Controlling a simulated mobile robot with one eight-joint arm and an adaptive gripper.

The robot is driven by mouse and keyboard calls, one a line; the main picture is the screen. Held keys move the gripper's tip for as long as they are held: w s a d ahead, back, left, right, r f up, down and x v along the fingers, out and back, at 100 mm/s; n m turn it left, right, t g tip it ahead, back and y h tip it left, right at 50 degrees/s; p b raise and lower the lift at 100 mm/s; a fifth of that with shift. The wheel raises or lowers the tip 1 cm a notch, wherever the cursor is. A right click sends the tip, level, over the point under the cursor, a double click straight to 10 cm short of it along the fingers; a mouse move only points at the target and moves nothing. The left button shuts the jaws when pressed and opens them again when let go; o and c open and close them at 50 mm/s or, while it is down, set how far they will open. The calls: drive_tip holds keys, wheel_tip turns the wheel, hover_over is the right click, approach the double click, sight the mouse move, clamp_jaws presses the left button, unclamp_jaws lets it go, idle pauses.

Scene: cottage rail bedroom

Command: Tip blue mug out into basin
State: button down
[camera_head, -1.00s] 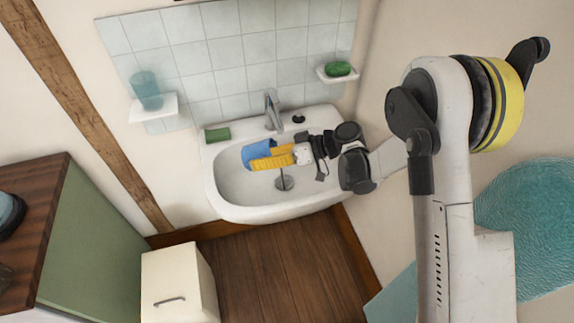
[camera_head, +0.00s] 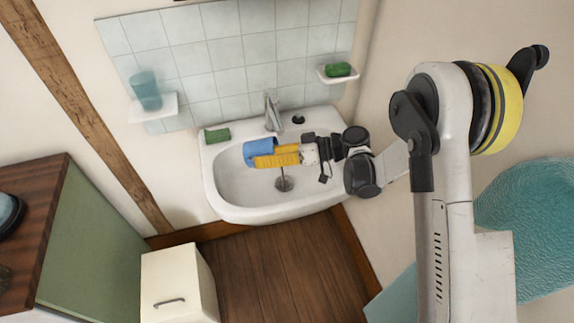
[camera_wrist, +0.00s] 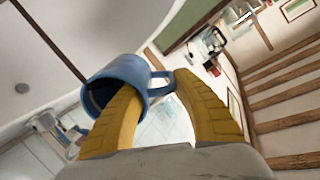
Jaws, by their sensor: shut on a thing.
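The blue mug (camera_head: 258,147) is held above the basin (camera_head: 228,192), left of my wrist and in front of the tap. It lies tilted on its side; in the wrist view the mug (camera_wrist: 128,72) shows its dark mouth toward the left and its handle toward the right. My gripper (camera_head: 262,160) has yellow fingers shut on the mug. In the wrist view, one finger of my gripper (camera_wrist: 150,100) overlaps the mouth and wall, and the other is beside the handle. I cannot tell whether a finger is inside the mug.
The tap (camera_head: 271,112) stands behind the mug. A green block (camera_head: 217,135) lies on the basin's back left rim. A teal cup (camera_head: 146,90) stands on a left wall shelf, and green soap (camera_head: 338,70) sits on a right one. A white cabinet (camera_head: 178,285) stands front left.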

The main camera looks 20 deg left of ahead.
sight(272, 150)
drive_tip(key=shift+w+d+r+y+p, duration=0.1)
drive_tip(key=shift+d+r+y+p, duration=0.2)
drive_tip(key=shift+r, duration=0.4)
drive_tip(key=shift+w+d+r+y+p, duration=0.1)
drive_tip(key=shift+d+r+y, duration=0.25)
drive_tip(key=shift+r, duration=0.3)
drive_tip(key=shift+d+b, duration=0.1)
drive_tip(key=shift+b, duration=0.25)
drive_tip(key=shift+w+d+r+g+y+b, duration=0.1)
drive_tip(key=shift+d+r+g+y+b, duration=0.2)
drive_tip(key=shift+y+b, duration=0.8)
drive_tip(key=shift+d+f+b, duration=0.1)
drive_tip(key=shift+d+b, duration=0.05)
drive_tip(key=shift+b, duration=0.45)
